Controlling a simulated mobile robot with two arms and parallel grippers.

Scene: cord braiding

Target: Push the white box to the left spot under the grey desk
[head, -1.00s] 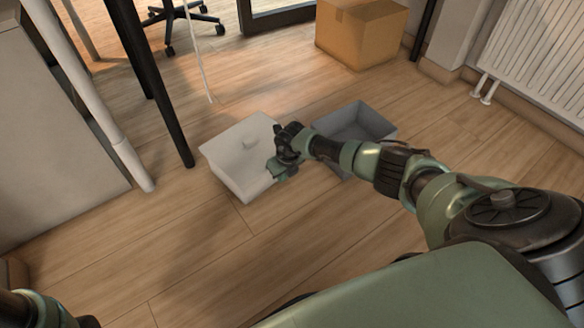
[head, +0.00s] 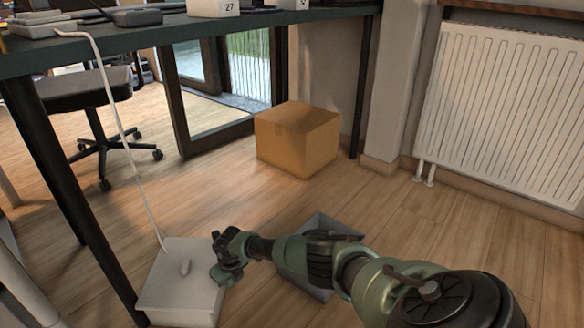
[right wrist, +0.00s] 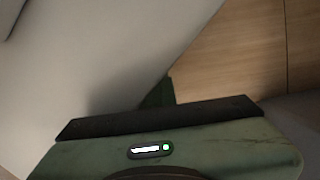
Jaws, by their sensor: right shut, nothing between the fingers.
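The white box (head: 172,292), with a small raised piece on top, stands on the floor at the lower left of the head view. It is just right of the grey desk's near black leg (head: 82,215). The grey desk (head: 130,38) crosses the upper left. My right gripper (head: 222,272) is shut and empty at the box's right side; I cannot tell if it touches. In the right wrist view a pale surface, likely the box (right wrist: 90,60), fills the left, close to the gripper body; the fingertips are hidden. My left gripper is out of view.
A white cord (head: 125,140) hangs from the desk down to the box. A cardboard box (head: 295,140), an office chair (head: 95,95) and a radiator (head: 500,110) stand farther back. Floor at right is clear.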

